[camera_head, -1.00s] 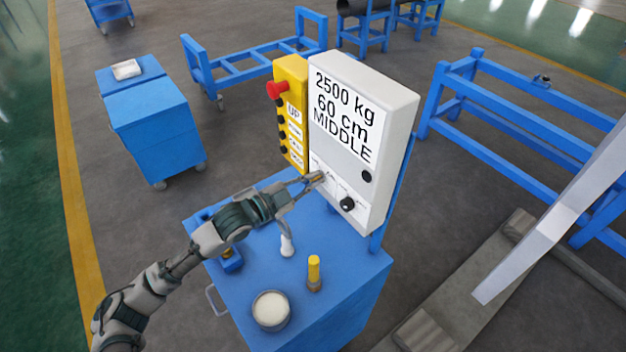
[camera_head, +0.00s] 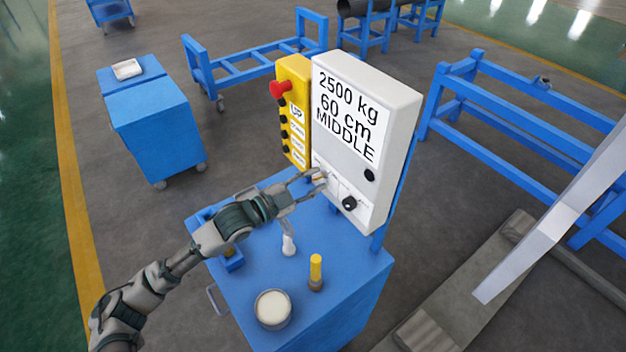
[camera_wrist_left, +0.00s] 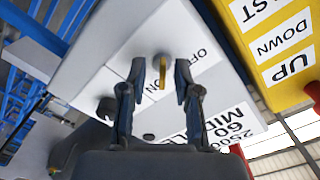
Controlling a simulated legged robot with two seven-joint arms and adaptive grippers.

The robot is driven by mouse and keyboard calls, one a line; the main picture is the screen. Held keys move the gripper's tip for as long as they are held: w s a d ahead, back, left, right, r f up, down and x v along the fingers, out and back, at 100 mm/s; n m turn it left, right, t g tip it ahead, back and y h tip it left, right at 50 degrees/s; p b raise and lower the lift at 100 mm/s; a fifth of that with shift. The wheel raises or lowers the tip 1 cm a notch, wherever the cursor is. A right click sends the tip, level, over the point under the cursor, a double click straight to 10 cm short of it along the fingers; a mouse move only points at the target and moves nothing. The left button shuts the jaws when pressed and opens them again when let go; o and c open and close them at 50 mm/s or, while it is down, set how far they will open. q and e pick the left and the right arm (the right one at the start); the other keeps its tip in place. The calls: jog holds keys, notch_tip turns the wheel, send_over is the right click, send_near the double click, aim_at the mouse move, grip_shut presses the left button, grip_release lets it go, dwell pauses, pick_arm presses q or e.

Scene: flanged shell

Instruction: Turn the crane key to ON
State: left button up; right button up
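The crane key (camera_wrist_left: 161,74) is a small yellow tab on a round grey switch, beside an OFF/ON label on the white control box (camera_head: 397,105). My left gripper (camera_head: 318,181) is at the lower left of the box front in the head view. In the left wrist view my left gripper (camera_wrist_left: 162,78) has its two fingers apart, one on each side of the key. Gaps seem to show between the fingers and the key; contact is unclear. In the head view the fingers largely hide the key. My right gripper is not in view.
The box stands on a blue cart (camera_head: 348,288) with a yellow pendant (camera_head: 295,70) and red button (camera_head: 281,89) at its left. A white bottle (camera_head: 289,243), a yellow-capped marker (camera_head: 316,268) and a round tub (camera_head: 273,309) stand below my left arm.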

pick_arm(q)
jog(key=shift+a, duration=0.15)
jog(key=shift+s+a, duration=0.1)
jog(key=shift+a, duration=0.2)
jog(key=v, duration=1.1)
jog(key=shift+s, duration=0.1)
